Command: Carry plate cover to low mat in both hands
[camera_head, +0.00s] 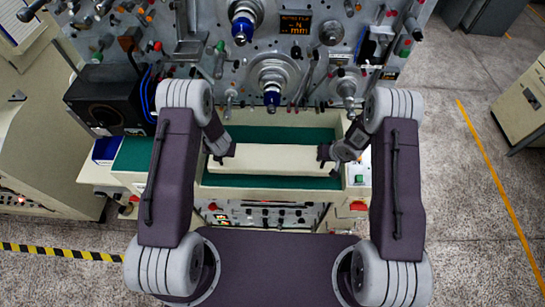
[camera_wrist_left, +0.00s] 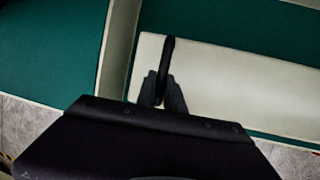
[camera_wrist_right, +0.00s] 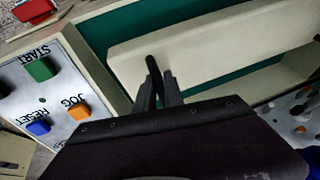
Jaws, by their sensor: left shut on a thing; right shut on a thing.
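The plate cover (camera_head: 275,158) is a long cream panel between my two grippers, over the green low mat (camera_head: 270,182) in the recess of the machine front. My left gripper (camera_head: 221,156) is shut on a dark handle at the cover's left end; the handle shows upright in the left wrist view (camera_wrist_left: 166,68). My right gripper (camera_head: 326,156) is shut on the dark handle (camera_wrist_right: 154,72) at the right end. The cover (camera_wrist_right: 225,45) looks about level. I cannot tell whether it touches the mat or hangs just above it. The cover hides the middle of the mat.
Cream walls (camera_wrist_left: 118,50) border the recess at both ends. A button panel with a green START button (camera_wrist_right: 41,69) and an orange JOG button (camera_wrist_right: 78,110) lies close on the right. Spindles with blue tips (camera_head: 272,98) stand behind. A black box (camera_head: 105,100) is on the left.

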